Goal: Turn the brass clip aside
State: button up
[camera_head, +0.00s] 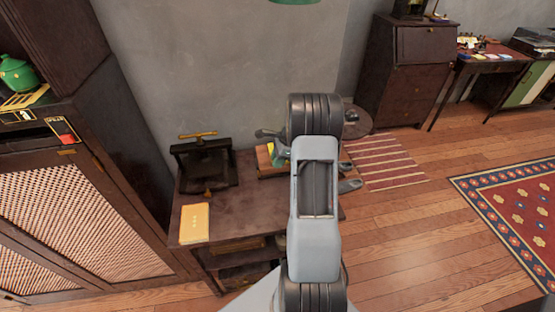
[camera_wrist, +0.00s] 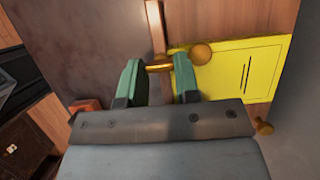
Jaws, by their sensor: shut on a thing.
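In the wrist view, the brass clip (camera_wrist: 160,67) is a small bar at the edge of a yellow panel (camera_wrist: 235,65) with dark slots. My gripper (camera_wrist: 157,63) has its green fingers on either side of this bar and is shut on it. A round brass knob (camera_wrist: 201,54) sits just beyond the right finger, over the panel. In the head view, my arm covers the clip, and only a bit of a green finger (camera_head: 281,156) shows beside it.
A dark side table (camera_head: 250,205) holds a black press (camera_head: 204,163) and a yellow book (camera_head: 195,223). A latticed cabinet (camera_head: 80,220) stands at left. A second brass knob (camera_wrist: 263,127) is right of my gripper. Wooden floor (camera_head: 400,240) lies open at right.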

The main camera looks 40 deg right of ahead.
jog(key=n, duration=0.2)
jog(key=n+g+p, duration=0.1)
jog(key=n, duration=0.1)
jog(key=shift+w+g+y, duration=0.15)
jog(key=shift+g+y, duration=0.15)
jog(key=n+g, duration=0.1)
jog(key=n, duration=0.3)
jog(key=shift+w+n+g, duration=0.1)
jog(key=shift+n+g, duration=0.2)
jog(key=shift+g, duration=0.1)
jog(key=n, duration=0.2)
jog(key=n+g+h, duration=0.1)
jog(key=n, duration=0.1)
jog(key=shift+w+a+n+g+p, duration=0.1)
jog(key=shift+n+g+p, duration=0.2)
jog(key=shift+w+a+n+g+h, duration=0.1)
jog(key=shift+n+g+h, duration=0.25)
jog(key=shift+n, duration=0.8)
jog(key=shift+n+g+h, duration=0.15)
jog(key=shift+n+h, duration=0.3)
jog(key=shift+n, duration=0.7)
jog(key=o, duration=0.9)
